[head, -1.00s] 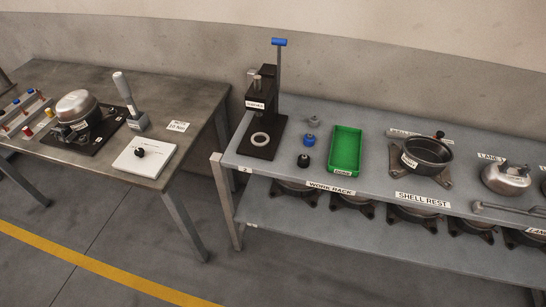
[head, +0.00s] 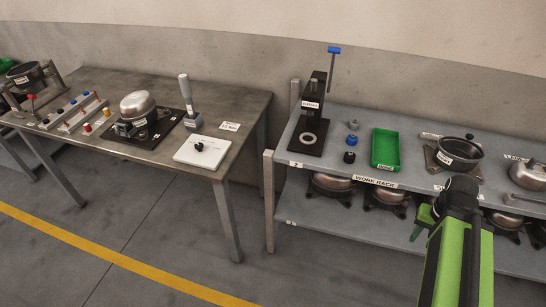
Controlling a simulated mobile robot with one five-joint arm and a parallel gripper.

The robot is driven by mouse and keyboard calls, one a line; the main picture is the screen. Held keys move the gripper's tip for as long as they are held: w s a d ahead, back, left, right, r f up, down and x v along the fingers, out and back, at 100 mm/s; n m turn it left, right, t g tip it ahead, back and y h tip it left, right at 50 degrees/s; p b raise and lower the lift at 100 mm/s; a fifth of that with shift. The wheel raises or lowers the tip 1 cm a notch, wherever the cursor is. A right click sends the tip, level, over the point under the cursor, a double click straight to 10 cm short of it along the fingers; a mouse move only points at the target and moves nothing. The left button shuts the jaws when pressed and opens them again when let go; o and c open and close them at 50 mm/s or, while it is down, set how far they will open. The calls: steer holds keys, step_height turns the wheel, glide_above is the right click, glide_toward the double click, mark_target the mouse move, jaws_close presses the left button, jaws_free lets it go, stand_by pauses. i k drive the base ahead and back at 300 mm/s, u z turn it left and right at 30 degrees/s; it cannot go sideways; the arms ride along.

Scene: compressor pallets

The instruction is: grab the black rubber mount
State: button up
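A small black mount (head: 349,157) stands on the upper shelf of the grey rack, in front of a blue mount (head: 351,141) and a grey one (head: 354,125). Another small black piece (head: 199,147) sits on a white plate on the left table; I cannot tell for sure what it is. My green and black arm reaches in from the bottom right. Part of my gripper (head: 424,220) shows as a green piece left of the black joint, in front of the rack and apart from both black pieces. Its fingers are mostly hidden.
A black press (head: 312,125) with a blue-topped lever stands left of the mounts. A green tray (head: 386,148) lies right of them, then a dark shell (head: 459,153). Shells fill the lower shelf. Open floor (head: 170,240) lies before the left table.

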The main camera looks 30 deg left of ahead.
mark_target(349, 156)
steer(key=u, duration=0.1)
steer(key=k, duration=0.1)
steer(key=u, duration=1.65)
steer(key=i, duration=0.8)
steer(key=u, duration=0.1)
